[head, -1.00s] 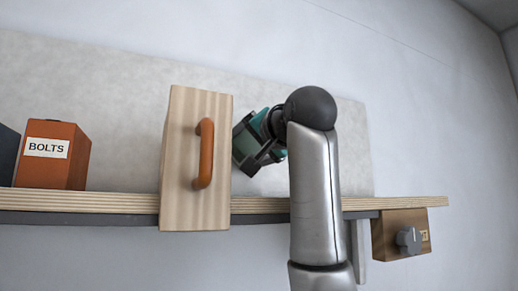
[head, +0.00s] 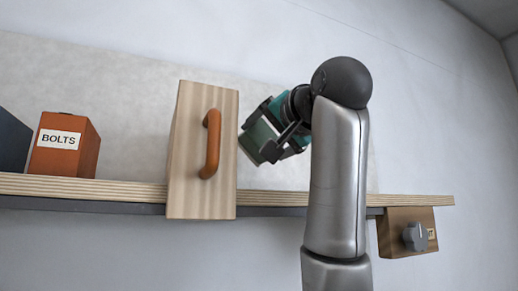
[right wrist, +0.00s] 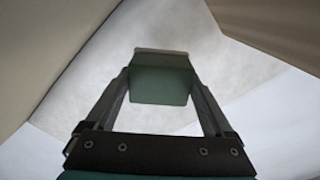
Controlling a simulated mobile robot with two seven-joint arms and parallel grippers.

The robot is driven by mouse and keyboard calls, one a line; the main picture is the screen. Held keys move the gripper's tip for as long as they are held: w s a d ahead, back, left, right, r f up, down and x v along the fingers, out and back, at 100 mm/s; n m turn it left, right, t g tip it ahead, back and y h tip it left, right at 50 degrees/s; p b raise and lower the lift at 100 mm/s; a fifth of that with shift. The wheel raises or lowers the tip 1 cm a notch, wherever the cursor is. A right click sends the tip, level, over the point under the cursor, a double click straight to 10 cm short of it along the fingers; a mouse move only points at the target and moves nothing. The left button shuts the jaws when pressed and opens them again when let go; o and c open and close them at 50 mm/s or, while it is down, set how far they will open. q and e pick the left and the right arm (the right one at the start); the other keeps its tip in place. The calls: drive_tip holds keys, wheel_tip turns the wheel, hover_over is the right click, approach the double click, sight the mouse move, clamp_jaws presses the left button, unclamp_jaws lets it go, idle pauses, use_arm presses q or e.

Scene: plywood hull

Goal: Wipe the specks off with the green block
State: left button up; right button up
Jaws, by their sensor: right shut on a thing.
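My right gripper (head: 266,130) is shut on the green block (head: 256,139), just right of the wooden box with the orange handle and above the shelf. In the right wrist view the green block (right wrist: 160,82) sits between the two fingers, its face toward a mottled pale grey surface. I cannot tell whether the block touches that surface. No specks can be made out in either view. My left gripper is not in view.
The wooden box (head: 188,150) with an orange handle (head: 211,145) stands close beside the gripper. An orange BOLTS box (head: 64,160) is on the shelf (head: 110,190) at left. A grey back panel (head: 100,75) rises behind. A knob box (head: 400,222) hangs below right.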

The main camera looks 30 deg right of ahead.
drive_tip(key=shift+s, duration=0.25)
drive_tip(key=shift+s+a+b, duration=0.15)
drive_tip(key=shift+s+b, duration=0.5)
drive_tip(key=shift+s, duration=0.8)
